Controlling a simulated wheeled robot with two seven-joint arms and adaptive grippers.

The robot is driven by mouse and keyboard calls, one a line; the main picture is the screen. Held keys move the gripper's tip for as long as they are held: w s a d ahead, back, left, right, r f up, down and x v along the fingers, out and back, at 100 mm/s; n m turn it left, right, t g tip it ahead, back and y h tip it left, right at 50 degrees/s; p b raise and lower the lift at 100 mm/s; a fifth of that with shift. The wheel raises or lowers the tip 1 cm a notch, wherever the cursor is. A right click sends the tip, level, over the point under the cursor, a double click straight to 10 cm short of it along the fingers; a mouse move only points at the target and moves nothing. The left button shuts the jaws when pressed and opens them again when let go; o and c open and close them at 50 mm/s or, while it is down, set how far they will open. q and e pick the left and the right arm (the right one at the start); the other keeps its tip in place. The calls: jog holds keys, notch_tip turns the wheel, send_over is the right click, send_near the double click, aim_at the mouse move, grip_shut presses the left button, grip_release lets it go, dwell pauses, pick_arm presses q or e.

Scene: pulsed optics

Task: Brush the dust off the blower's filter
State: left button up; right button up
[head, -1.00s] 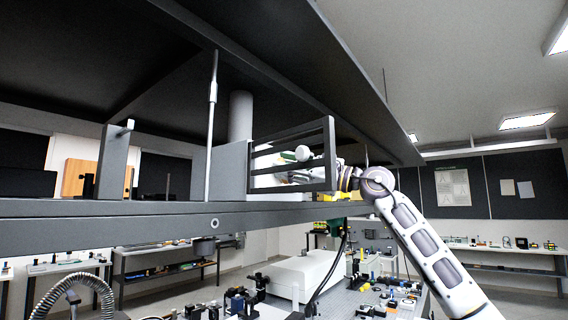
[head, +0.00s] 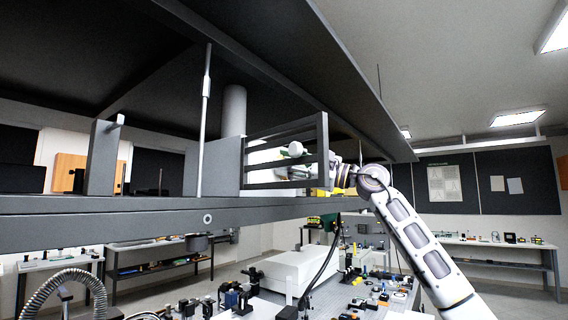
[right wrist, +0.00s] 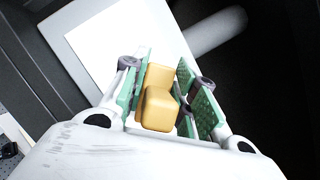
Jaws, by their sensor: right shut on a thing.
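The blower is a grey box (head: 215,165) on the overhead shelf, with a dark slatted frame (head: 324,150) at its right side. My right gripper (head: 284,160) is partly hidden behind the slats in the head view. In the right wrist view its green-padded fingers (right wrist: 163,62) are shut on a yellow-orange block-shaped handle (right wrist: 158,106), which looks like the brush's. Any bristles are hidden. A flat white panel (right wrist: 110,40), likely the filter, lies just beyond the fingers; I cannot tell whether the brush touches it. No dust can be made out. My left gripper is not in view.
The shelf's edge (head: 120,228) runs below the blower, and a dark panel (head: 370,105) overhangs it. A thin upright rod (head: 203,125) and a grey cylinder (head: 234,108) stand close by. Below is an optics table with a white box (head: 300,268) and several small mounts.

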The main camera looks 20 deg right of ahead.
jog(key=shift+w+d, duration=0.45)
jog(key=shift+d, duration=0.1)
jog(key=shift+d, duration=0.1)
jog(key=shift+w+d, duration=1.1)
jog(key=shift+d, duration=0.2)
jog(key=shift+s+a, duration=0.15)
jog(key=shift+s+a+b, duration=0.65)
jog(key=shift+s+a, duration=0.3)
jog(key=shift+a, duration=0.3)
jog(key=shift+a, duration=0.1)
jog(key=shift+s+a+f+b, duration=0.1)
jog(key=shift+s+a+b, duration=0.25)
jog(key=shift+s+a, duration=0.75)
jog(key=shift+a, duration=0.2)
